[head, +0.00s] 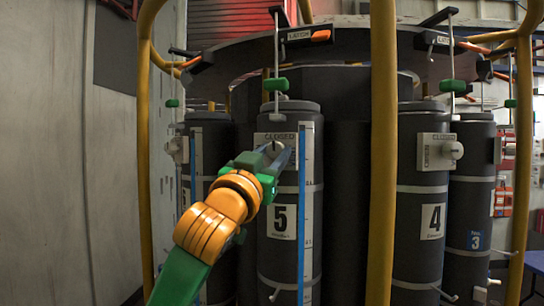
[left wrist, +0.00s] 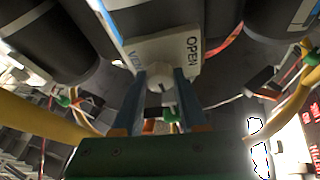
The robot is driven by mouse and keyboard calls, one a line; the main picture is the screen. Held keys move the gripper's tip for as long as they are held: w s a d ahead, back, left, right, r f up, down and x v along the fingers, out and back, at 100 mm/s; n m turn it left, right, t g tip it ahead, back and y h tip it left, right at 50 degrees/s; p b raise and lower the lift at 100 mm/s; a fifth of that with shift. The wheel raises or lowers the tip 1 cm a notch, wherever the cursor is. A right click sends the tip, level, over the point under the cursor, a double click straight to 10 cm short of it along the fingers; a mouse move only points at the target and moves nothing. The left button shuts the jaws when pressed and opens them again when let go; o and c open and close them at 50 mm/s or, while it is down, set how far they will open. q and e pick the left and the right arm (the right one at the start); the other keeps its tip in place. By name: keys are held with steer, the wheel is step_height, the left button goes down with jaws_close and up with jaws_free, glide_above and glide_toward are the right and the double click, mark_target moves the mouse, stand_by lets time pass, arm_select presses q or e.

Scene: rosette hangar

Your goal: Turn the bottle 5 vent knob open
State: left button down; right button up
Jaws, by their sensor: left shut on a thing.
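Bottle 5 (head: 284,185) is a dark grey upright cylinder with a white label reading 5. Its white vent plate (head: 262,137) near the top reads CLOSED along its upper edge. In the left wrist view the plate (left wrist: 182,48) shows OPEN and part of VENT. My left gripper (head: 277,156) reaches up from the lower left. Its two blue fingers are shut on the pale vent knob (left wrist: 160,76), one on each side. In the head view the fingers partly hide the knob (head: 271,148). My right gripper is not in view.
A yellow upright post (head: 382,180) stands right of bottle 5, and another (head: 145,150) stands to the left. Bottle 4 (head: 418,262) and bottle 3 (head: 472,205) are on the right. A latch rod with a green grip (head: 276,84) hangs above bottle 5.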

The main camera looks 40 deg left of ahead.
arm_select(q)
steer(key=n+y, duration=0.1)
steer(key=n, duration=0.1)
steer(key=n+y+b, duration=0.1)
steer(key=n, duration=0.1)
steer(key=shift+d+f+n+g+b, duration=0.1)
steer(key=shift+d+n+g+b, duration=0.05)
steer(key=shift+n+g+b, duration=0.2)
steer(key=n+y, duration=0.1)
steer(key=n, duration=0.1)
steer(key=n+g+y, duration=0.1)
steer(key=n, duration=0.2)
steer(key=shift+w+d+y, duration=0.1)
steer(key=shift+y, duration=0.2)
steer(key=n, duration=0.1)
steer(key=n+g+y, duration=0.1)
steer(key=n, duration=0.1)
steer(key=n+g, duration=0.1)
steer(key=n, duration=0.1)
steer(key=shift+d+r+y, duration=0.1)
steer(key=shift+r+y, duration=0.2)
steer(key=shift+r, duration=0.05)
steer(key=shift+n+g+y+p, duration=0.3)
steer(key=shift+n+g+p, duration=0.65)
steer(key=shift+n, duration=1.3)
steer(key=c, duration=0.6)
jaws_free()
steer(key=shift+c, duration=0.2)
steer(key=shift+o, duration=1)
steer(key=shift+w, duration=0.15)
